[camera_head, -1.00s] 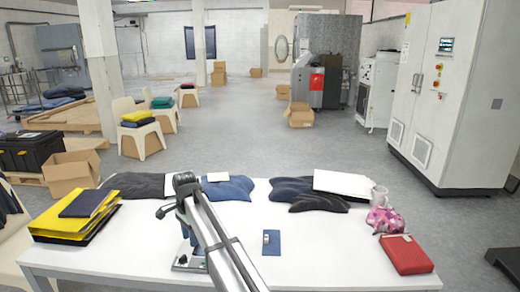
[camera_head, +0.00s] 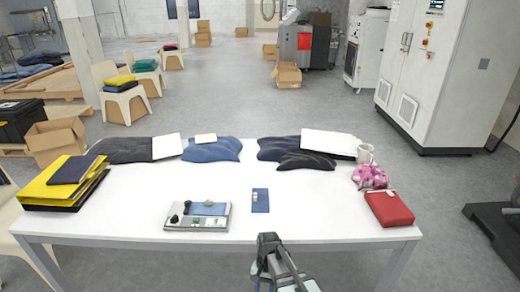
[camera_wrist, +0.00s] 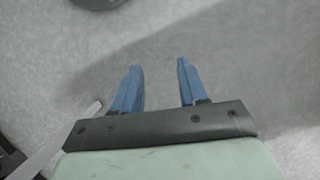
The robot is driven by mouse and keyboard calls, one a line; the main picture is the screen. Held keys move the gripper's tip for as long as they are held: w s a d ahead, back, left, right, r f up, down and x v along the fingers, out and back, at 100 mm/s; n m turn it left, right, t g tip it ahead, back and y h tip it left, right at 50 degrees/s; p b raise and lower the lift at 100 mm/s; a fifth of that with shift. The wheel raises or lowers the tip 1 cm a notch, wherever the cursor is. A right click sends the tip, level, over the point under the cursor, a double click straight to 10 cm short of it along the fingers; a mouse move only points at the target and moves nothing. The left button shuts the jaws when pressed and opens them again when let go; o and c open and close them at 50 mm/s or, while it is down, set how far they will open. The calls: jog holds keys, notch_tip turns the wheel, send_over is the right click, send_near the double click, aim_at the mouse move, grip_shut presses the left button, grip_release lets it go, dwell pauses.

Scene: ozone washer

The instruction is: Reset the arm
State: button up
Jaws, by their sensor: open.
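My arm shows at the bottom of the head view, in front of the white table (camera_head: 310,222) and low beside its near edge. My gripper (camera_wrist: 160,75) shows in the wrist view with its two blue fingers apart and nothing between them. It points down toward the bare grey floor. In the head view the fingers are not clearly seen.
On the table are a grey device (camera_head: 197,217), a small blue pad (camera_head: 261,201), yellow folders (camera_head: 55,185), folded dark clothes (camera_head: 290,150), a mug (camera_head: 365,153), a pink cloth (camera_head: 370,177) and a red case (camera_head: 389,208). A white cabinet (camera_head: 425,75) stands behind right.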

jog(key=s+d+f+n+g, duration=0.1)
jog(key=s+d+f, duration=0.4)
jog(key=s, duration=0.4)
jog(key=s+d+f+g, duration=0.1)
jog(key=s+d+f, duration=0.4)
jog(key=s, duration=0.5)
jog(key=s+d+f+n+g, duration=0.1)
jog(key=s+d+f, duration=0.4)
jog(key=s+f, duration=0.4)
jog(key=shift+s+d+n+h, duration=0.3)
jog(key=shift+s+d+h, duration=0.05)
jog(key=shift+s+h, duration=0.1)
jog(key=shift+r, duration=0.1)
dwell(1.8)
